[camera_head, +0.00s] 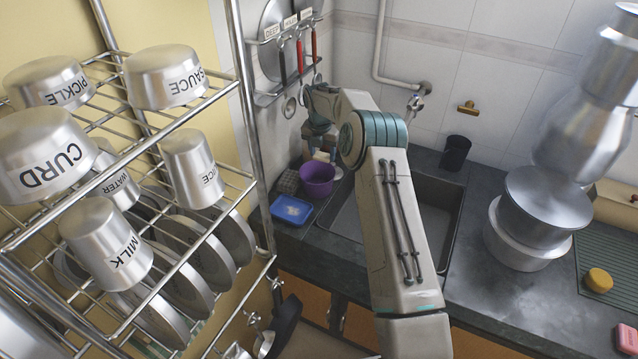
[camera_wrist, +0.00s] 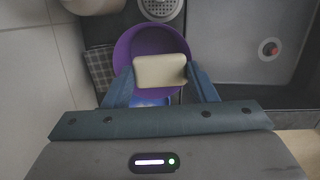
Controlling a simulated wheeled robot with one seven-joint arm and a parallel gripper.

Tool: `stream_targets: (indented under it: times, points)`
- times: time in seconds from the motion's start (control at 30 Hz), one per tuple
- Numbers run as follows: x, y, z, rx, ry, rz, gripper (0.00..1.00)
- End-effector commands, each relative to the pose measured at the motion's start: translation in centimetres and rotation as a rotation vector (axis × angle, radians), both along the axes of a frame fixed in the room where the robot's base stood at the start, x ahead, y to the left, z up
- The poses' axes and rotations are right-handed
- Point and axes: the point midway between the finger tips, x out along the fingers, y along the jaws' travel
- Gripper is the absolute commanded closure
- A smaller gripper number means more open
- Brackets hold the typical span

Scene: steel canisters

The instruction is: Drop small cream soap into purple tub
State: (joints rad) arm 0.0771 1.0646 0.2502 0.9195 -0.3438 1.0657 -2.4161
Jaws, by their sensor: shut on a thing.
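The small cream soap (camera_wrist: 160,71) is held between the two fingers of my gripper (camera_wrist: 161,80) in the wrist view. The purple tub (camera_wrist: 124,50) lies behind and below the soap in that view, its round rim partly hidden by the soap and fingers. In the head view the purple tub (camera_head: 318,180) stands at the left of the sink, and my gripper (camera_head: 322,157) is just above it. A small pale patch of the soap shows there, mostly hidden by my gripper and arm.
A blue tray (camera_head: 291,210) lies in front of the tub. A checked cloth (camera_head: 287,181) is beside it. The sink (camera_head: 432,205) is to the right, with a black cup (camera_head: 455,152) behind. A steel rack (camera_head: 262,180) with canisters stands left.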

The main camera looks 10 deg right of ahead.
Motion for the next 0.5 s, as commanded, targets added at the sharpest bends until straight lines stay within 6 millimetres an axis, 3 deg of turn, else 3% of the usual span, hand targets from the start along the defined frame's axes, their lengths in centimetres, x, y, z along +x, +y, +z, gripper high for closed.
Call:
stream_targets:
  times: [0.3, 0.5]
  points:
    - [-0.1, 0.0, -4.1, 0.0, 0.001, -0.001, 0.7]
    - [0.0, 0.0, -5.0, -0.001, 0.0, -0.002, 0.7]
